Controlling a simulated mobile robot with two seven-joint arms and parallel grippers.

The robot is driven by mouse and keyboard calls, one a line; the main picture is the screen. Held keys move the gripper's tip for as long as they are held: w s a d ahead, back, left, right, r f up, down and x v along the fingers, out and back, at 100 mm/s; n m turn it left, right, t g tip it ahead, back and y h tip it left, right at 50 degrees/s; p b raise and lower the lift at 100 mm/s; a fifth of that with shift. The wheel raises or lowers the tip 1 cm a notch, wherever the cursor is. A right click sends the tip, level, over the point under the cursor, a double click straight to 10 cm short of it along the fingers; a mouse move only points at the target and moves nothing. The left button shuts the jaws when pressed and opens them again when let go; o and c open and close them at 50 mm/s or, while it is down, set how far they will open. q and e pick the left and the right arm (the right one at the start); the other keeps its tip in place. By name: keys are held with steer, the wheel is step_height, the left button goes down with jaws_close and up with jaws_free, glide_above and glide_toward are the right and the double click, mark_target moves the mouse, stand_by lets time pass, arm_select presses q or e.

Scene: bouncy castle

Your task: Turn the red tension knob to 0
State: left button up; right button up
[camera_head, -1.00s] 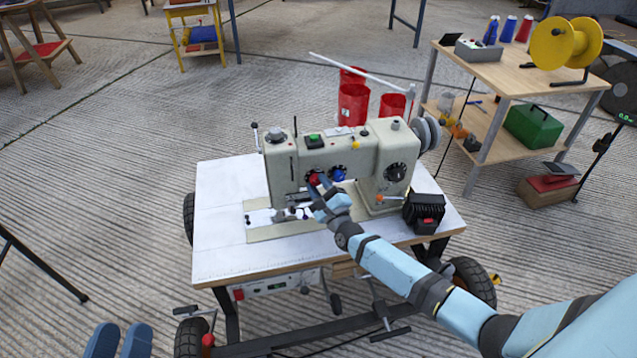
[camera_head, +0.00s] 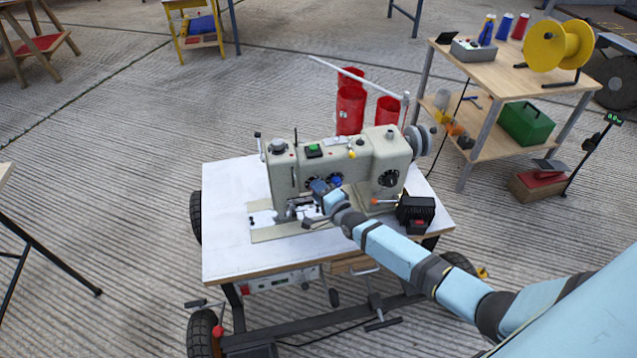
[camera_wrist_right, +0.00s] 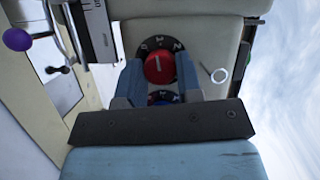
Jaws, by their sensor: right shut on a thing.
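The red tension knob (camera_wrist_right: 159,68) sits on a black numbered dial on the cream sewing machine (camera_head: 362,157). In the wrist view, its white pointer line points up in the picture, toward the small numerals on the dial's upper rim; I cannot read exactly which one it meets. My right gripper (camera_wrist_right: 160,80) is shut on the red knob, with one blue finger on each side. In the head view, my right gripper (camera_head: 321,187) hides the knob. A blue knob (camera_head: 336,181) sits beside it and partly shows below it in the wrist view. My left gripper is not in view.
The machine stands on a white wheeled table (camera_head: 232,210). A black box (camera_head: 416,210) is at the table's right, near my right arm. Red thread cones (camera_head: 350,108) stand behind. A wooden shelf table (camera_head: 500,75) is at the back right.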

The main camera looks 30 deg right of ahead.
arm_select(q)
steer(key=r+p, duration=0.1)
steer(key=p, duration=0.3)
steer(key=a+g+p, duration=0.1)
steer(key=p, duration=0.3)
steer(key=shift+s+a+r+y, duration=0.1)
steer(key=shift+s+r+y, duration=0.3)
arm_select(e)
steer(key=n+g+h, duration=0.1)
steer(key=n, duration=0.2)
steer(key=n+g, duration=0.1)
steer(key=n, duration=0.2)
steer(key=shift+r+h, duration=0.2)
steer(key=shift+h, duration=0.2)
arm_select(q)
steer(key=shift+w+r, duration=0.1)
arm_select(e)
steer(key=shift+f, duration=0.1)
steer(key=o, duration=0.9)
steer(key=shift+o, duration=0.2)
